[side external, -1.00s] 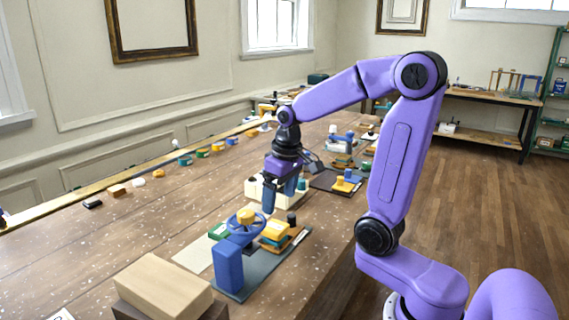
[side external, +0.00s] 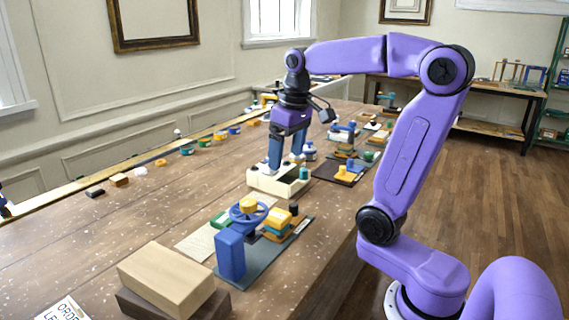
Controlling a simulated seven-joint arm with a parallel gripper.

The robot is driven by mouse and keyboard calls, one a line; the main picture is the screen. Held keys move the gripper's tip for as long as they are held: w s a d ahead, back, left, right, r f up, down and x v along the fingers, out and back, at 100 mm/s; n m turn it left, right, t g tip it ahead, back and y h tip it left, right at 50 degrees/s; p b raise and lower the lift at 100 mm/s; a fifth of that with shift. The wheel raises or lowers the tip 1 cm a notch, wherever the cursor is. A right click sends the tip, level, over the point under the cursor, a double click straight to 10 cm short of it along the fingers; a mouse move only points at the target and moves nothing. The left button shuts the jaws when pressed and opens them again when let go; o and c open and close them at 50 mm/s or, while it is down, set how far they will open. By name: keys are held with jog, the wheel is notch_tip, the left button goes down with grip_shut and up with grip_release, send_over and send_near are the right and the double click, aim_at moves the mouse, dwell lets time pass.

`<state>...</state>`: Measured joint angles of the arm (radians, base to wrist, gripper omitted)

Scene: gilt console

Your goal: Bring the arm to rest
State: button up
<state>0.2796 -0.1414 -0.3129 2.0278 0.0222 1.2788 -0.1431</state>
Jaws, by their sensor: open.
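My gripper (side external: 285,162) points down above the long wooden table (side external: 120,225), with its two blue fingers spread apart and nothing seen between them. In the picture its fingertips overlap the cream tray (side external: 265,184); I cannot tell whether they are above it, inside it or behind its rim. My purple arm reaches up from the right and across to the left, with the forearm nearly level.
A grey mat (side external: 262,262) holds a blue block (side external: 230,255), a blue wheel with a yellow top (side external: 248,208) and a yellow-orange stack (side external: 277,222). A pale wood block (side external: 165,280) lies in front. Several small items line the table's left side, and more stations stand behind.

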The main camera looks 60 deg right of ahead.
jog(key=s+a+f+n+g, duration=0.1)
jog(key=s+a+f+n, duration=0.5)
jog(key=a, duration=0.3)
jog(key=s+a+f+n, duration=0.1)
jog(key=s+f+n, duration=0.2)
jog(key=s, duration=0.4)
jog(key=s+a+f+n, duration=0.1)
jog(key=s+f+n, duration=0.2)
jog(key=s, duration=0.4)
jog(key=shift+a+f+n+g, duration=0.3)
jog(key=shift+a, duration=0.1)
